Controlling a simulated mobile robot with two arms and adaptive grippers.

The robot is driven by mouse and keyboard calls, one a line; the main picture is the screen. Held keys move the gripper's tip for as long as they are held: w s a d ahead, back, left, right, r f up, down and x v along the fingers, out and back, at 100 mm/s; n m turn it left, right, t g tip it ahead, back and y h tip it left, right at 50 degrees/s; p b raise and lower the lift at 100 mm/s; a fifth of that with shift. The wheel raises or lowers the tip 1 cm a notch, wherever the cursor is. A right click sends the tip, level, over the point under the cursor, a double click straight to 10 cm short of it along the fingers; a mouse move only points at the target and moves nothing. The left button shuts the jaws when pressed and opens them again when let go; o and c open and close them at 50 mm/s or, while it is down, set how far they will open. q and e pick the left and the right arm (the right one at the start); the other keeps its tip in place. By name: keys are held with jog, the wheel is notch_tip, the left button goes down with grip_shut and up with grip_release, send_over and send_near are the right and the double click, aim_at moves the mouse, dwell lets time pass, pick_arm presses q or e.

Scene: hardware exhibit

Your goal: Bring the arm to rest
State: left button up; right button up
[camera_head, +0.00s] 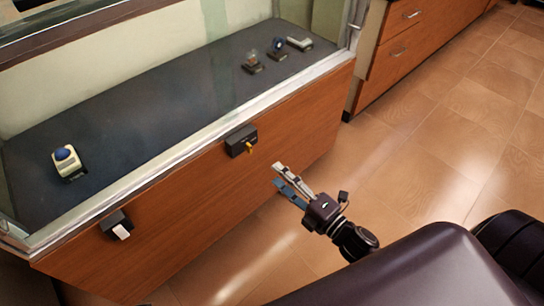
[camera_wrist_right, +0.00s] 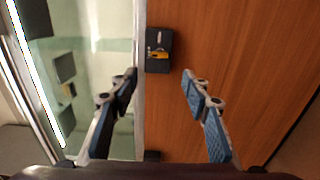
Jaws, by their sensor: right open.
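My right gripper (camera_head: 280,176) is open and empty in the head view, in front of the wooden display cabinet (camera_head: 206,213). In the right wrist view its two blue-padded fingers (camera_wrist_right: 160,76) stand wide apart with nothing between them. A black box with a yellow part (camera_head: 241,141) is fixed on the cabinet front, up and left of the fingertips. It also shows in the right wrist view (camera_wrist_right: 158,50), ahead of the fingers and apart from them. My left gripper is not in view.
A second black box with a white part (camera_head: 117,225) is on the cabinet front at left. On the dark display surface (camera_head: 160,105) stand a blue-topped device (camera_head: 67,161) and several small items near the back right. Drawers (camera_head: 405,45) stand beyond; tiled floor (camera_head: 440,150) is clear at right.

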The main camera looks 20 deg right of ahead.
jog(key=s+d+f+m+g+h, duration=0.3)
jog(key=d+f+m+g+h, duration=0.3)
jog(key=f+m, duration=0.5)
jog(key=s+a+f+m+g+p, duration=0.35)
jog(key=s+f+m, duration=0.2)
jog(key=s, duration=0.35)
jog(key=s+a+f+m+g+p, duration=0.35)
jog(key=s+f+g, duration=0.2)
jog(key=s, duration=0.35)
pick_arm(q)
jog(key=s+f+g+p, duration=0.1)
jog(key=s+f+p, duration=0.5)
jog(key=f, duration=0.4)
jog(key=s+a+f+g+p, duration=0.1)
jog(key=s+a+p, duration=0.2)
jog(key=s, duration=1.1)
jog(key=p, duration=0.3)
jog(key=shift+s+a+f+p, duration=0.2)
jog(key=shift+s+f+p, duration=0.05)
jog(key=shift+p, duration=0.05)
pick_arm(e)
jog(key=s+d+f, duration=0.1)
jog(key=s+f, duration=0.2)
jog(key=s, duration=0.6)
jog(key=s+d+f+g, duration=0.1)
jog(key=s+d+f, duration=0.1)
jog(key=s, duration=0.6)
jog(key=shift+s+d+f, duration=0.25)
jog(key=shift+s+f, duration=0.15)
jog(key=shift+f, duration=0.15)
